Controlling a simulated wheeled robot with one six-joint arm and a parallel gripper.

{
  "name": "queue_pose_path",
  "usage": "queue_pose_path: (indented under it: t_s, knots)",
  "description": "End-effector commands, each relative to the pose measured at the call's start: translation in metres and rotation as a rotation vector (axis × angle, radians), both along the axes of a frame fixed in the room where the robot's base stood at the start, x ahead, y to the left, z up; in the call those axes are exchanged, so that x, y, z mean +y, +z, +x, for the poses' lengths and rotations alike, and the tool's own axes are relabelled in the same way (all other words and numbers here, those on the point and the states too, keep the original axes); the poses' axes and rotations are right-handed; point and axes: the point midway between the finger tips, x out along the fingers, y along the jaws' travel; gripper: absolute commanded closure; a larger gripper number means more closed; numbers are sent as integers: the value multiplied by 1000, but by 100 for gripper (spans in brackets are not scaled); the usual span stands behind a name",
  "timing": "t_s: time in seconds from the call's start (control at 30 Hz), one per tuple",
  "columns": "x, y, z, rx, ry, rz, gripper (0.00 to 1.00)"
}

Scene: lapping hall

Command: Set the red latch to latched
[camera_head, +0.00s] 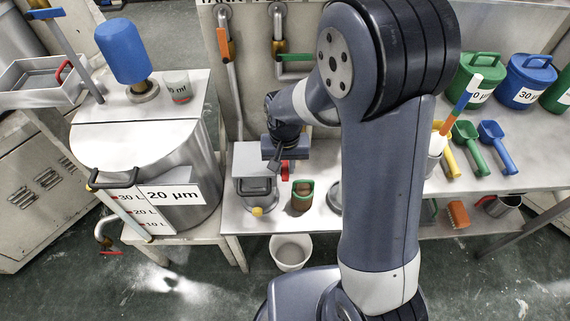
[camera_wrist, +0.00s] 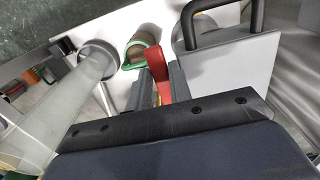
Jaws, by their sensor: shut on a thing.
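The red latch (camera_wrist: 156,62) shows in the wrist view as a red lever rising between my gripper's fingers, beside a pale flat panel (camera_wrist: 238,62). My gripper (camera_wrist: 160,85) is shut on the red latch, with one grey finger on each side of it. In the head view a small part of the red latch (camera_head: 285,171) shows just below my gripper (camera_head: 276,164). The lower part of the latch is hidden by the fingers in the wrist view. I cannot tell its set position.
A container with a green handle (camera_head: 303,195) stands close to the latch's right. A black handle (camera_wrist: 226,22) rises beside the panel. A large steel drum (camera_head: 150,150) stands on the left. A white bucket (camera_head: 291,252) sits below the bench's front edge.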

Motion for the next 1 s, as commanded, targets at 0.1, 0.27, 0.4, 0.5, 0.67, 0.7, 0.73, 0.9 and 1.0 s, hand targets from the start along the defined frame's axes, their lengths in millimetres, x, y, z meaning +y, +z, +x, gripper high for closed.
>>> queue_pose_path:
  t_s: [0.1,0.27,0.4,0.5,0.67,0.7,0.73,0.9,1.0]
  knots:
    - [0,0,0,0,0,0,97]
    - [0,0,0,0,0,0,100]
    - [0,0,0,-1,0,0,100]
    - [0,0,0,-1,2,0,100]
    - [-2,0,0,-1,26,0,100]
    - [-2,0,0,0,38,0,100]
    - [-3,0,0,0,50,0,100]
    - [-8,0,0,0,145,0,100]
    - [-13,0,1,0,225,0,100]
